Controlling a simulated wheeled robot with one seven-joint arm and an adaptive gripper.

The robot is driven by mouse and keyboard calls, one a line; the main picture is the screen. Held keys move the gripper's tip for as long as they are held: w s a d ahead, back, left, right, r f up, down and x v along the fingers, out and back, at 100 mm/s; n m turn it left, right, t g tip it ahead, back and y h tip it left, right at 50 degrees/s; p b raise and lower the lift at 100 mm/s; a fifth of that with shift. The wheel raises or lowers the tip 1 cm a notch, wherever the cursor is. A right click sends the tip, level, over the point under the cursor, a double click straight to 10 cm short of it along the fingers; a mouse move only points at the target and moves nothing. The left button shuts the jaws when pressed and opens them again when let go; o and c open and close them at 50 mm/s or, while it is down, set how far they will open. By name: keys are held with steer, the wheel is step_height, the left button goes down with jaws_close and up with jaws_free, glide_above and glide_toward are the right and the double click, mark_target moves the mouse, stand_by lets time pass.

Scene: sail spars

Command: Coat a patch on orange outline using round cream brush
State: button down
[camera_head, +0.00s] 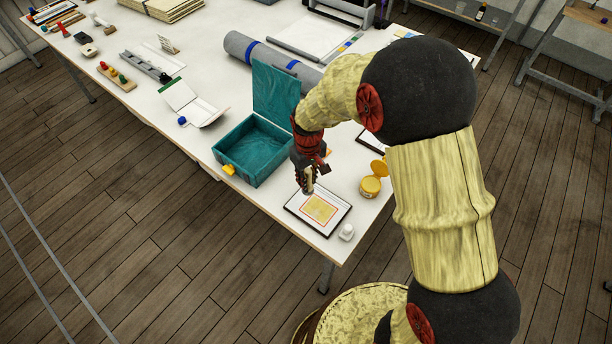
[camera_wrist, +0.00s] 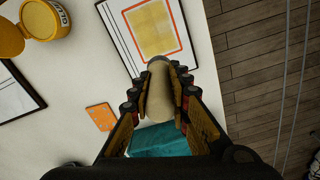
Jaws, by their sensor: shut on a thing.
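My gripper (camera_head: 309,188) is shut on the round cream brush (camera_wrist: 160,92), whose rounded end points toward the sheet. A white sheet on a dark-edged board (camera_head: 292,206) lies near the table's front corner. It bears the orange outline (camera_head: 334,222), a square that also shows in the wrist view (camera_wrist: 134,49). A yellow patch (camera_wrist: 153,27) covers most of the inside of the outline. In the wrist view the brush end overlaps the lower edge of the outline. I cannot tell whether it touches the sheet. The fingers hide the brush's sides.
A yellow jar (camera_head: 370,188) with its lid open stands right of the board. An open teal box (camera_head: 228,159) is behind left. An orange flat piece (camera_wrist: 101,117) lies nearby. A grey roll (camera_head: 245,48) lies farther back.

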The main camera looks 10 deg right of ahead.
steer(key=shift+r+p, duration=0.55)
steer(key=shift+r, duration=0.55)
